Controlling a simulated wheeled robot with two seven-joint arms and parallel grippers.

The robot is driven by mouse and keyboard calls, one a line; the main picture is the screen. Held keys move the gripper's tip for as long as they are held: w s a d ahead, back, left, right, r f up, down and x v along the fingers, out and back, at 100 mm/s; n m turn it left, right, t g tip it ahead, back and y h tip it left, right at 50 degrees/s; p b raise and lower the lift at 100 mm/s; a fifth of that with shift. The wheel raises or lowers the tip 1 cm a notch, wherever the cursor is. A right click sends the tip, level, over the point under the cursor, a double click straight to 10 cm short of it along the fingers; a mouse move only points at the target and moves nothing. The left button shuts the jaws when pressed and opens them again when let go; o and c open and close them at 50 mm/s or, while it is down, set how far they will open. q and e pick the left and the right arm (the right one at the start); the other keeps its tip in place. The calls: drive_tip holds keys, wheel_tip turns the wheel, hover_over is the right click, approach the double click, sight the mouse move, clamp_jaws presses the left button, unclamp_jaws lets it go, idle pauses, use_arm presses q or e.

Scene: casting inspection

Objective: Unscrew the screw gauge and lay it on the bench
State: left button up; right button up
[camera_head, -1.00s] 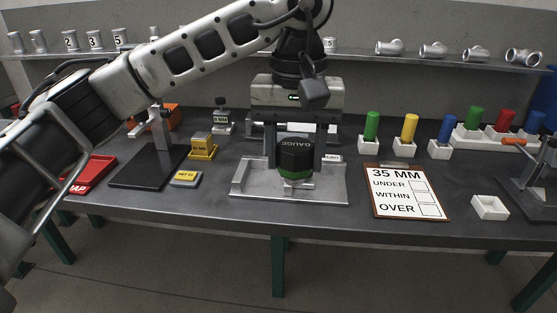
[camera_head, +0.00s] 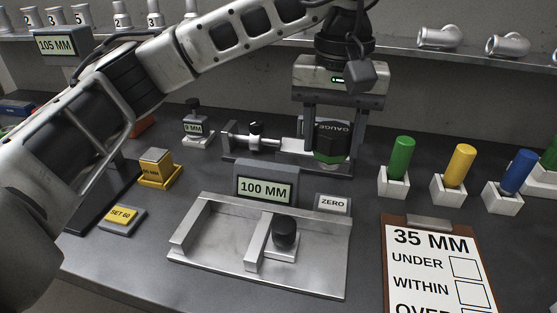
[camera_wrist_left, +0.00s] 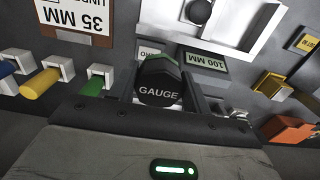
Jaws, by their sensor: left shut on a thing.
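The screw gauge (camera_head: 331,146) is a dark hexagonal piece marked GAUGE with a green band near its lower end. It also shows in the left wrist view (camera_wrist_left: 159,83). My left gripper (camera_head: 331,151) points down with its two fingers shut on either side of it. In the head view the gauge appears behind the 100 MM display (camera_head: 266,190), in front of a metal fixture with a horizontal rod (camera_head: 255,139). Whether it touches that fixture or hangs above the bench (camera_head: 140,262), I cannot tell. My right gripper is not in view.
A metal slide gauge (camera_head: 205,262) with a black knob (camera_head: 285,232) stands in front, beside a ZERO block (camera_head: 333,203). Green (camera_head: 401,158), yellow (camera_head: 460,163) and blue (camera_head: 517,172) cylinders stand in white holders at right. A clipboard (camera_head: 429,222) lies front right. Yellow blocks are left.

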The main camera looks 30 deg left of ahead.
use_arm(q)
drive_tip(key=shift+w+a, duration=0.15)
drive_tip(key=shift+w, duration=0.1)
drive_tip(key=w+a+f, duration=0.2)
drive_tip(key=a+f, duration=0.2)
drive_tip(key=w+a+f, duration=0.1)
drive_tip(key=a+f, duration=0.3)
drive_tip(key=w+a+f, duration=0.2)
drive_tip(key=a+f, duration=0.2)
drive_tip(key=shift+w+a, duration=0.25)
drive_tip(key=shift+w, duration=0.1)
drive_tip(key=shift+f, duration=0.45)
drive_tip(key=shift+f, duration=0.1)
drive_tip(key=o, duration=1.2)
drive_tip(key=shift+c, duration=0.2)
